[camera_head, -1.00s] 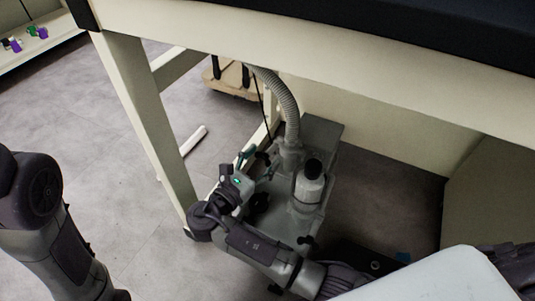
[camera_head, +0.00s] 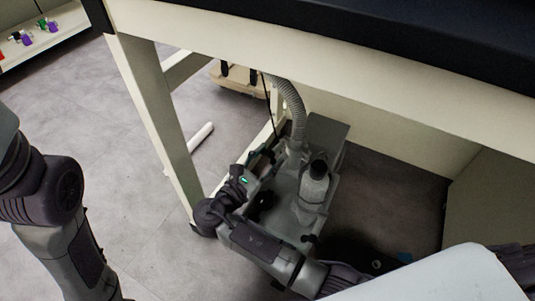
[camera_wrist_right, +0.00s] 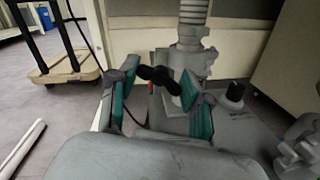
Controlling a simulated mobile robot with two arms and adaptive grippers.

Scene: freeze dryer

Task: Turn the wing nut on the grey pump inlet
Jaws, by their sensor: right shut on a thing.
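The grey pump (camera_head: 318,190) stands on the floor under the bench. Its grey inlet (camera_head: 297,150) joins a ribbed hose (camera_head: 292,100) and also shows in the right wrist view (camera_wrist_right: 190,60). The black wing nut (camera_wrist_right: 158,77) sits at the left side of the inlet in the right wrist view. My right gripper (camera_wrist_right: 160,80), with teal finger pads, is shut on the wing nut, one fingertip at each end. In the head view my right gripper (camera_head: 262,157) is beside the inlet, and the nut is hard to make out there. My left gripper is out of view.
A bench leg (camera_head: 155,110) stands left of the pump, and the bench top (camera_head: 330,75) overhangs it. A white bar (camera_head: 202,137) lies on the floor. A wooden dolly (camera_head: 240,80) stands behind. A dark hose or cable hangs near the inlet.

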